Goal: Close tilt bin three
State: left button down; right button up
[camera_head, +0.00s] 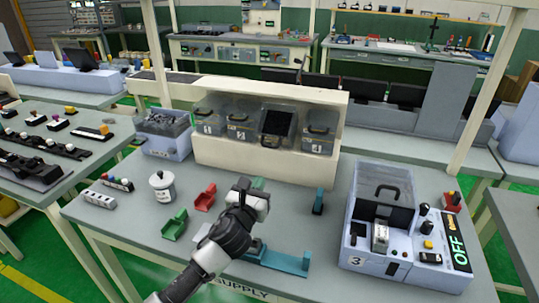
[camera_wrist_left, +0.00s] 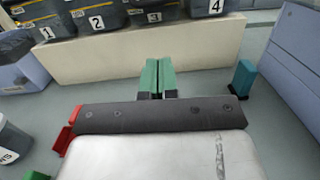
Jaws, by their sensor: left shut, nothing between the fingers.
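Tilt bin three (camera_head: 279,125) is in the cream bin rack (camera_head: 235,171), third from the left. It is tilted forward and open, and its dark inside shows from above. Bins 1 (camera_head: 208,122), 2 (camera_head: 241,127) and 4 (camera_head: 319,136) sit upright in the rack. In the left wrist view the lower front of bin three (camera_wrist_left: 153,15) shows at the top. My left gripper (camera_head: 258,183) is over the table in front of the rack, apart from the bin. Its green-padded fingers (camera_wrist_left: 158,76) are together and empty. My right gripper is in neither view.
A grey box with a clear lid and a green OFF display (camera_head: 460,252) stands at the right. A white pot (camera_head: 162,187), red tray (camera_head: 205,198) and green tray (camera_head: 175,225) are left of my gripper. A teal upright piece (camera_head: 319,201) stands to its right.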

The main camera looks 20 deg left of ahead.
pick_arm(q)
jog(key=w+r+p, duration=0.1)
jog(key=w+r, duration=0.2)
jog(key=w, duration=0.5)
jog(key=shift+d+r+p, duration=0.15)
jog(key=shift+d+p, duration=0.1)
jog(key=shift+p, duration=0.15)
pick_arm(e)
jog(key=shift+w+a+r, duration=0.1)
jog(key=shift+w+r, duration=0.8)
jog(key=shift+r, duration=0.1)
